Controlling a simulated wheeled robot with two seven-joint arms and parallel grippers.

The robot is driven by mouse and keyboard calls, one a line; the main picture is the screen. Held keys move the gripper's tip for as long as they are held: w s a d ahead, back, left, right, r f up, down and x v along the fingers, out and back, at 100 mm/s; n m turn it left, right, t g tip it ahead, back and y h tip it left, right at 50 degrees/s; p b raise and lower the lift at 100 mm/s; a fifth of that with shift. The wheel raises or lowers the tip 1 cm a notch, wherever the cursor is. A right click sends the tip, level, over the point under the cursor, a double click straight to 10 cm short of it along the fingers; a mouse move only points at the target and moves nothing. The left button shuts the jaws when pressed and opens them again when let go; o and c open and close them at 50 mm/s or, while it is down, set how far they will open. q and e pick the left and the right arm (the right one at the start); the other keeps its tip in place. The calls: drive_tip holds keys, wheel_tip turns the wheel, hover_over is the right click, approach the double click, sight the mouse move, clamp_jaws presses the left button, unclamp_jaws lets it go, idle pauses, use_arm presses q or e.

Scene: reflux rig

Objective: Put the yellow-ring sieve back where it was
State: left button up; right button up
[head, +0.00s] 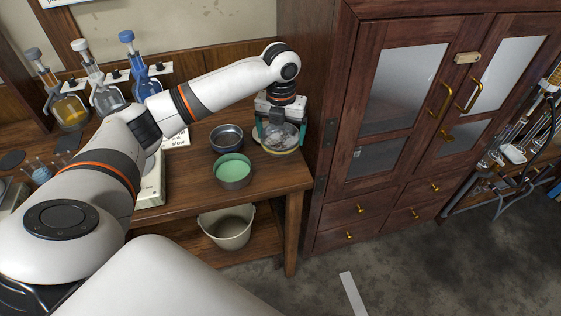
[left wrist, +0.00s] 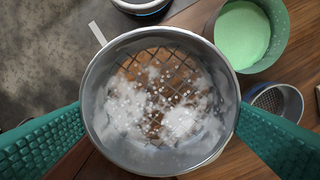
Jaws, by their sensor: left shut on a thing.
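The yellow-ring sieve (head: 281,150) is at the back right of the wooden table, beside the cabinet. A pale yellow band shows low on it in the head view. In the left wrist view the sieve (left wrist: 160,100) is a round grey metal pan with a mesh bottom and white lumps and grains inside. My left gripper (head: 279,136) is shut on it, with a teal finger on either side. I cannot tell whether the sieve touches the table or hangs just above it. My right gripper is in neither view.
Flasks (head: 105,98) stand at the back left. A bucket (head: 228,230) is on the lower shelf.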

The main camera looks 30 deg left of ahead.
sight(280, 141)
use_arm(q)
wheel_tip(280, 141, down, 4)
drive_tip(key=shift+f, duration=0.2)
drive_tip(key=shift+f+p, duration=0.3)
drive_tip(key=shift+f, duration=1.75)
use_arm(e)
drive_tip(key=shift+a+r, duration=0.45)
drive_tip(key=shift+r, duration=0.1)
use_arm(q)
drive_tip(key=o, duration=0.8)
drive_tip(key=shift+f, duration=0.15)
drive_tip(key=shift+c, duration=0.2)
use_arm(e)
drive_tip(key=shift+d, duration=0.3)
use_arm(q)
wheel_tip(280, 141, up, 12)
drive_tip(key=shift+r+b, duration=0.2)
drive_tip(key=shift+b, duration=0.45)
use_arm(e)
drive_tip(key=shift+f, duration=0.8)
